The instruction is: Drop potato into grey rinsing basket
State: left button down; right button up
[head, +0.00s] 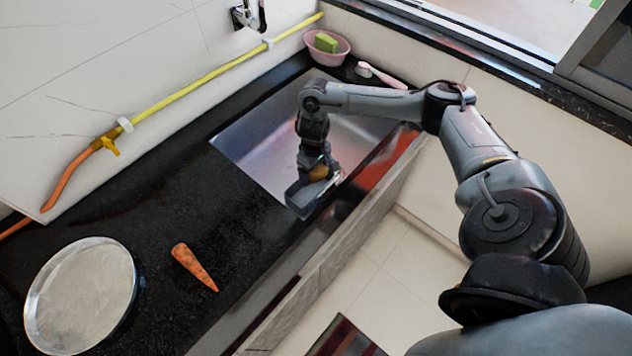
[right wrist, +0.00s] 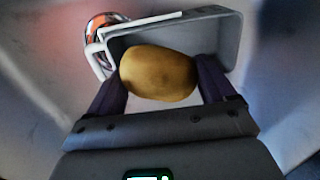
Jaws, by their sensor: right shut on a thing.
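The brown potato (right wrist: 158,74) is held between the two dark fingers of my right gripper (right wrist: 160,88) in the right wrist view. The potato (head: 318,173) also shows small in the head view. My right gripper (head: 317,168) is shut on it, over the near side of the sink. The grey rinsing basket (right wrist: 229,42), a rectangular box with a light handle on its left, lies beyond the potato in the wrist view, and the potato overlaps its opening. In the head view a grey-blue shape under the gripper seems to be the basket (head: 304,200). My left gripper is not in view.
The steel sink (head: 250,145) is set in a black counter (head: 190,215). A carrot (head: 194,267) and a round metal plate (head: 80,295) lie to the left. A pink bowl (head: 327,48) with a green sponge and a pink brush (head: 380,75) are at the back.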

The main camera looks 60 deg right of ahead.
jog(key=shift+f, duration=0.75)
notch_tip(320, 180, down, 5)
jog(key=shift+r+b, duration=0.15)
jog(key=shift+b, duration=1.05)
jog(key=shift+f+p, duration=0.3)
jog(key=shift+f, duration=0.25)
jog(key=o, duration=0.9)
jog(key=shift+o, duration=0.2)
